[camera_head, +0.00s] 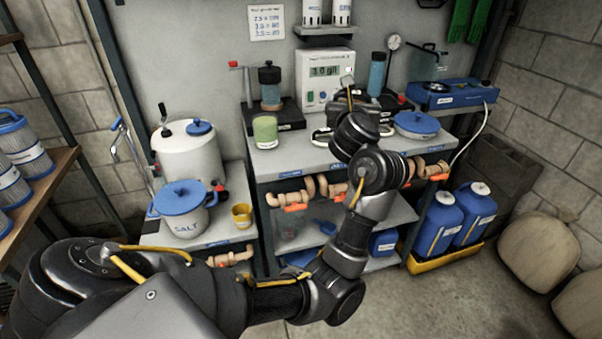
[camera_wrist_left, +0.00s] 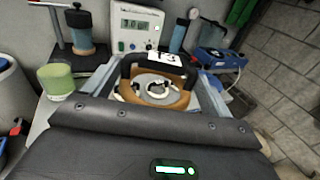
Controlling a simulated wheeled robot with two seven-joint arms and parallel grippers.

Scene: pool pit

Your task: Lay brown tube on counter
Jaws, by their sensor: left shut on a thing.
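My left gripper (camera_head: 345,102) is over the back of the grey counter (camera_head: 290,163), in front of the white meter; my wrist hides much of it in the head view. In the left wrist view the gripper (camera_wrist_left: 160,92) is shut on a brown rounded piece, which I take for the brown tube (camera_wrist_left: 182,100). The tube is seen nearly end-on, with a grey and white round face. A dark handle-like bar and a white tag show just behind it. I cannot tell whether the tube touches the counter. My right gripper is not in view.
The white meter (camera_head: 322,80) stands behind. Fittings with orange handles (camera_head: 296,207) hang under the counter edge. The counter's front left is clear.

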